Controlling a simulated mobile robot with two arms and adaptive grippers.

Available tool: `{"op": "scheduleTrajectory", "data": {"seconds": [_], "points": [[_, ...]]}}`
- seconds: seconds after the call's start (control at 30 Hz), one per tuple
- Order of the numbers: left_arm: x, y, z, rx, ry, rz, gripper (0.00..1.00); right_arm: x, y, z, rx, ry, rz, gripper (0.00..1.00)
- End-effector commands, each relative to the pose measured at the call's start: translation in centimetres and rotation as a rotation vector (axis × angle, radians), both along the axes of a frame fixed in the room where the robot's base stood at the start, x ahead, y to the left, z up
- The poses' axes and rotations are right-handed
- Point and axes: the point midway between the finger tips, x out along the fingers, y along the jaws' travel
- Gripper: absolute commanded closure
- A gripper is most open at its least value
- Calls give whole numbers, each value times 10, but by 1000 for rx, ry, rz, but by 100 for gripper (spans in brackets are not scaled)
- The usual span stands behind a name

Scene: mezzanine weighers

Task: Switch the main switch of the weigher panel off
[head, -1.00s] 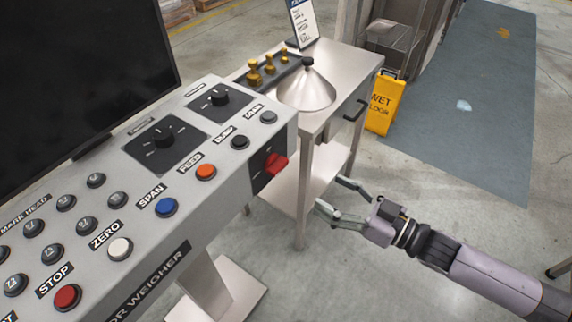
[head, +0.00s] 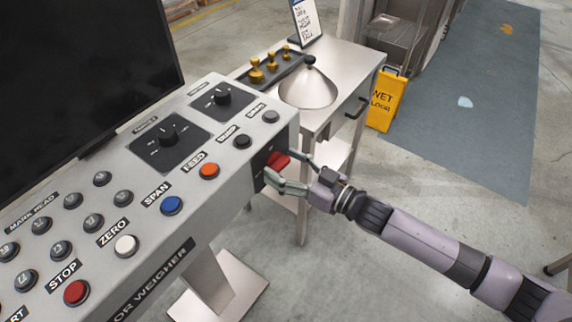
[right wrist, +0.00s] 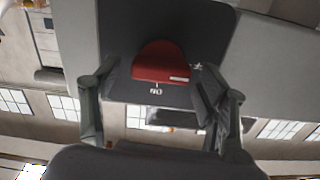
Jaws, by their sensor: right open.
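The weigher panel (head: 225,165) is a grey console with coloured buttons and knobs. Its main switch (head: 277,160) is a red handle on a dark plate on the panel's right end face. The red handle also shows in the right wrist view (right wrist: 160,62), with small white marks on the plate beside and below it. My right gripper (head: 290,172) is open at the switch, with one finger on each side of the red handle. In the right wrist view its fingers (right wrist: 160,95) stand apart to the left and right of the handle; contact cannot be told. My left gripper is not in view.
A steel table (head: 345,75) with a cone-shaped lid (head: 308,90) and brass weights (head: 270,66) stands behind the panel. A yellow wet-floor sign (head: 384,103) stands to its right. A dark screen (head: 80,80) rises at the left.

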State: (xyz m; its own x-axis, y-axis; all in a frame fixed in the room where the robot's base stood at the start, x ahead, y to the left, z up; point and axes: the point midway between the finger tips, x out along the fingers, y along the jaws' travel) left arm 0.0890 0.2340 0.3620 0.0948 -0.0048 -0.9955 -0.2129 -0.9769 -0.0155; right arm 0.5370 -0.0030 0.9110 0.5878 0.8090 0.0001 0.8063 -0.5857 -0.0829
Motion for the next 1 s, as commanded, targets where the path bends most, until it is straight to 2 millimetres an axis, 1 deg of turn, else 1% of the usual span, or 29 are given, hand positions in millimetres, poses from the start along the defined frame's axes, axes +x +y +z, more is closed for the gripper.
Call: {"op": "scheduleTrajectory", "data": {"seconds": [0.07, 0.77, 0.87, 1.0], "points": [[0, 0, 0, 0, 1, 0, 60, 0, 0, 0, 0, 0, 0, 33], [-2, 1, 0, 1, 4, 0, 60, 0, 0, 0, 0, 0, 0, 79], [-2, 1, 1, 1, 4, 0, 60, 0, 0, 0, -9, -13, 0, 79], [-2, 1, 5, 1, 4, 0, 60, -1, 0, 0, -57, -76, 0, 80]]}}
